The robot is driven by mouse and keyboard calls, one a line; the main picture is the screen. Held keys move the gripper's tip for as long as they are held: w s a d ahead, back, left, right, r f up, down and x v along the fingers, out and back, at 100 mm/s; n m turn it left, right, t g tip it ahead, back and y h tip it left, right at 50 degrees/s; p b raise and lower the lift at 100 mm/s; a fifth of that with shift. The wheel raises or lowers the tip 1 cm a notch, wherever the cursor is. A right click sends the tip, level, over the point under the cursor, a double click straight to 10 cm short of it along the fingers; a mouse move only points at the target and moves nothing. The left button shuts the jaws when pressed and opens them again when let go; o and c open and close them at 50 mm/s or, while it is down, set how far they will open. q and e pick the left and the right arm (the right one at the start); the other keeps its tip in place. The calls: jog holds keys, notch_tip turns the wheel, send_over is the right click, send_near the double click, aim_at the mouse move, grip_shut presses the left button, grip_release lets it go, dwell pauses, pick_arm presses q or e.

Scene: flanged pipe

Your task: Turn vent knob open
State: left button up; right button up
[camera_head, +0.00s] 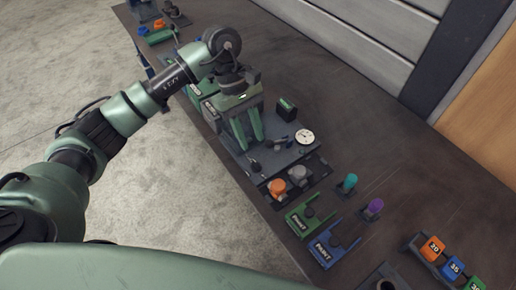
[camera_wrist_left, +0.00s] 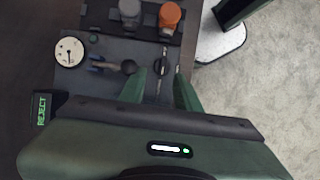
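A grey panel plate (camera_head: 272,158) lies on the dark bench below my left gripper (camera_head: 252,143). A small black knob (camera_wrist_left: 160,66), which looks like the vent knob, stands on the plate in the left wrist view, between and just beyond my left fingertips (camera_wrist_left: 160,78). In the head view a dark knob (camera_head: 254,166) shows at the plate's near end. My left gripper is open, its green fingers pointing down at the plate, with nothing visibly held. Contact with the knob cannot be told. My right gripper is not in view.
A black REJECT box (camera_wrist_left: 42,110) is close by. Green (camera_head: 306,217) and blue (camera_head: 327,247) trays stand farther right.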

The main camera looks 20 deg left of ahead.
aim_at(256, 163)
pick_arm(q)
jog(key=p+x, duration=0.1)
jog(key=x, duration=0.2)
jog(key=p+x, duration=0.1)
jog(key=x, duration=0.2)
jog(key=shift+s+a+f, duration=0.15)
jog(key=shift+s, duration=0.1)
jog(key=shift+s+f, duration=0.15)
jog(key=shift+f, duration=0.45)
grip_shut()
